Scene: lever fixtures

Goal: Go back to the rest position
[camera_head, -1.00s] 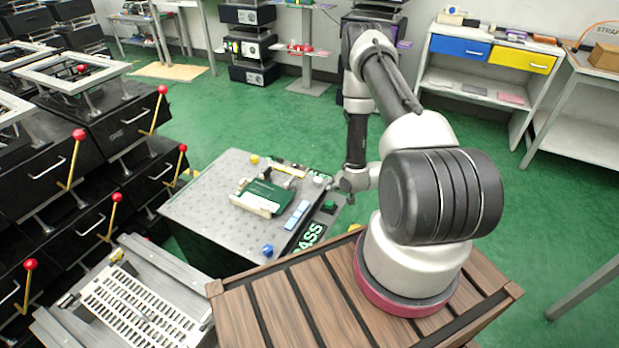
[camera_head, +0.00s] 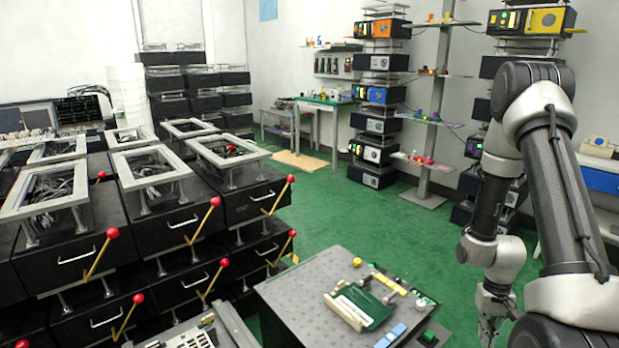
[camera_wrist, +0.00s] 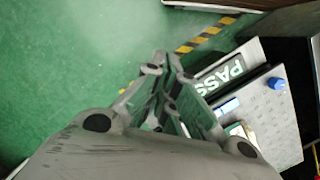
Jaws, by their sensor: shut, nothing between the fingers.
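My gripper (camera_head: 489,322) hangs at the lower right of the head view, to the right of the grey fixture table. It points downward, and my arm stands folded above it. In the wrist view my gripper (camera_wrist: 165,62) has its fingers together with nothing between them, above the green floor. It is apart from the table, which lies to its right in that view. The fingertips are small and partly cut off at the bottom of the head view.
The grey perforated table (camera_head: 290,297) holds a green-and-white fixture (camera_head: 362,306) and blue blocks (camera_head: 390,336). Black drawer units with red-knobbed levers (camera_head: 207,222) fill the left. Equipment racks (camera_head: 375,125) stand behind. Green floor (camera_head: 340,215) is clear between them.

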